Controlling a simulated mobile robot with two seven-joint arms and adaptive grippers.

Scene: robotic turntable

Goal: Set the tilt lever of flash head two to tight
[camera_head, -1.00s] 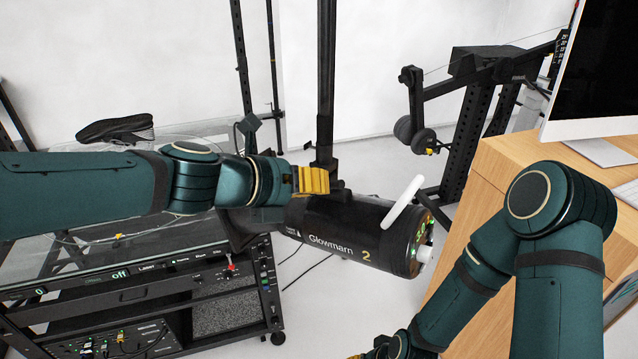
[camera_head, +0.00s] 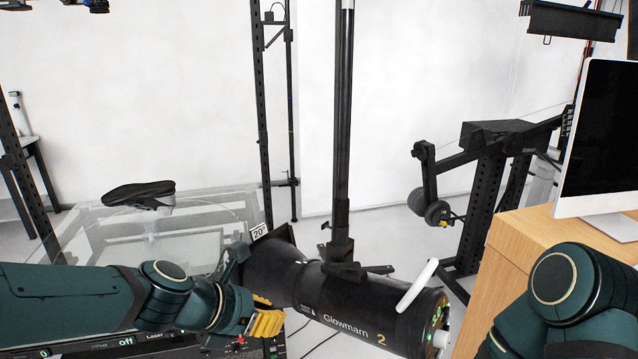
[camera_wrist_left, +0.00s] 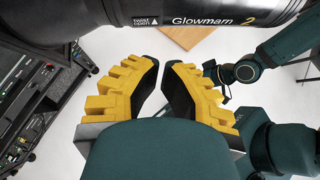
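Flash head two is the black cylinder marked "Glowmarn 2" (camera_head: 365,312), hanging on a dark vertical pole. A small dark lever (camera_head: 378,269) projects right from the clamp (camera_head: 343,270) where pole and head meet; I cannot read its setting. My left gripper (camera_head: 266,318) is left of and below the cylinder, apart from the lever. The left wrist view shows its yellow fingers (camera_wrist_left: 162,70) open with bare floor between them, and the cylinder (camera_wrist_left: 195,20) crossing above. My right gripper (camera_wrist_left: 222,80) shows small and dark in that view; its opening is unclear.
A white rod (camera_head: 417,287) sticks up from the cylinder's right end, near lit controls. A wooden desk (camera_head: 530,240) with a monitor stands right. A clear-topped turntable (camera_head: 190,215) carrying a shoe (camera_head: 140,194) stands left. Open floor lies behind the pole.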

